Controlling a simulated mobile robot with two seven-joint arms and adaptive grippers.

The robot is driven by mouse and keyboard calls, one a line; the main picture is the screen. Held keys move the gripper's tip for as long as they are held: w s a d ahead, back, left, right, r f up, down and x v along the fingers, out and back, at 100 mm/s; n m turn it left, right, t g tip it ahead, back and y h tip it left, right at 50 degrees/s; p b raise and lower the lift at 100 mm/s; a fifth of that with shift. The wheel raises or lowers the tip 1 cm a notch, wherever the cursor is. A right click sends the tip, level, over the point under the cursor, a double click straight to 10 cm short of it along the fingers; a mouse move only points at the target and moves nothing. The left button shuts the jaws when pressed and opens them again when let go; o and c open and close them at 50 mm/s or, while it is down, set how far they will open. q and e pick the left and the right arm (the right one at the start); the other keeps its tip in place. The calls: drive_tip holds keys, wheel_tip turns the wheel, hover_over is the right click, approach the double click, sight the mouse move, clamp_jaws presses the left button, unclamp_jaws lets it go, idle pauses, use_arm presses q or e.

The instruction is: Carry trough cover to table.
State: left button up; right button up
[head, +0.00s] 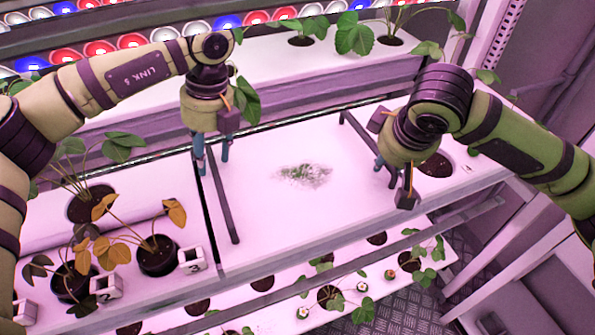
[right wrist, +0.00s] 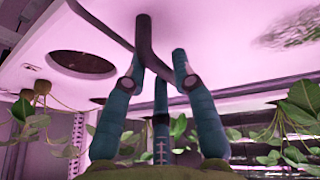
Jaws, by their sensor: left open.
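The trough cover (head: 290,215) is a white panel lying flat on the rack, with a dark bar handle near each side. A green and grey patch (head: 304,176) marks its middle. My left gripper (head: 212,163) is open, its fingers at either side of the left handle (head: 222,200). My right gripper (head: 386,172) is at the near end of the right handle (head: 358,132). In the right wrist view its fingers (right wrist: 156,68) stand apart around the dark bar (right wrist: 145,35), with gaps showing. The handle's near end is partly hidden by the fingers.
Potted plants, some with yellowed leaves (head: 103,250), and number blocks (head: 107,288) stand left of the cover. A planting hole (head: 436,165) lies right of it. A lower rack (head: 280,300) with plants is in front. A back trough (head: 270,70) and coloured lamps lie behind.

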use_arm(q)
drive_tip(key=shift+a+f, duration=0.1)
drive_tip(key=shift+f, duration=0.5)
use_arm(e)
drive_tip(key=shift+w+f, duration=0.25)
drive_tip(key=shift+f, duration=0.3)
use_arm(q)
drive_tip(key=c, duration=0.5)
use_arm(e)
drive_tip(key=c, duration=0.5)
use_arm(q)
clamp_jaws()
use_arm(e)
clamp_jaws()
use_arm(q)
drive_tip(key=shift+r, duration=0.1)
use_arm(e)
drive_tip(key=shift+r, duration=0.1)
